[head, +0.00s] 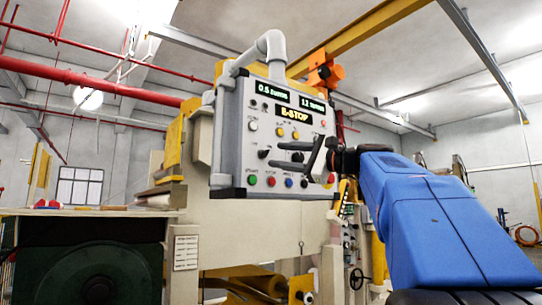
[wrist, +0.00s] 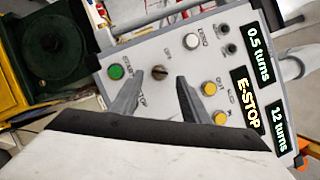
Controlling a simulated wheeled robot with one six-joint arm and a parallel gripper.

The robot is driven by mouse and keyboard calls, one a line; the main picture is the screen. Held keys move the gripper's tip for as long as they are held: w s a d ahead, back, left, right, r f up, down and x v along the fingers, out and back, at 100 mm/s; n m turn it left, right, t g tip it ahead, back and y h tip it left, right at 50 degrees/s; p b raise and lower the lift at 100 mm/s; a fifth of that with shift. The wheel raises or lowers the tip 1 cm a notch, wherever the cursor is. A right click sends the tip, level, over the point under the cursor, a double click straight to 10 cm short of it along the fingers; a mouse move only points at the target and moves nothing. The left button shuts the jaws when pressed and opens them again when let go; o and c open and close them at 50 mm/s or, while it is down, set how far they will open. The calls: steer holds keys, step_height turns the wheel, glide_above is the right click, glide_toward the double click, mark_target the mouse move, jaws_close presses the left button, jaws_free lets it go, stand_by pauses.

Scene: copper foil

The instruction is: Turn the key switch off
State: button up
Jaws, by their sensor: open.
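The key switch (head: 264,153) is a small dark knob on the left part of the grey control panel (head: 228,150). In the wrist view the key switch (wrist: 159,72) looks round and metallic with a dark centre. Its exact turn angle is too small to tell. My gripper (head: 273,155) is open in front of the panel, its dark fingers pointing at the key switch. In the wrist view my gripper (wrist: 159,80) has one fingertip on each side of the key switch, with gaps visible. I cannot tell how far the tips are from the panel face.
A green button (wrist: 115,71), a white button (wrist: 191,41) and yellow buttons (wrist: 208,88) lie close around. A red mushroom button (head: 329,180) is at lower right. The display (head: 295,114) reads E-STOP. A pipe (head: 272,50) holds the panel from above.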

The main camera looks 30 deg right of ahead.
mark_target(267, 154)
steer(key=shift+x, duration=1.7)
steer(key=c, duration=1.1)
steer(key=shift+o, duration=0.2)
steer(key=shift+n, duration=0.4)
steer(key=n+g, duration=0.1)
steer(key=n, duration=0.1)
steer(key=n+g, duration=0.1)
steer(key=n, duration=0.2)
steer(key=shift+d+r+g, duration=0.1)
steer(key=shift+r+g, duration=0.1)
steer(key=shift+g, duration=0.1)
steer(key=n, duration=0.1)
steer(key=n+g+h, duration=0.1)
steer(key=n, duration=0.1)
steer(key=n+h, duration=0.1)
steer(key=n, duration=0.1)
steer(key=shift+r, duration=0.25)
steer(key=shift+n+g, duration=0.3)
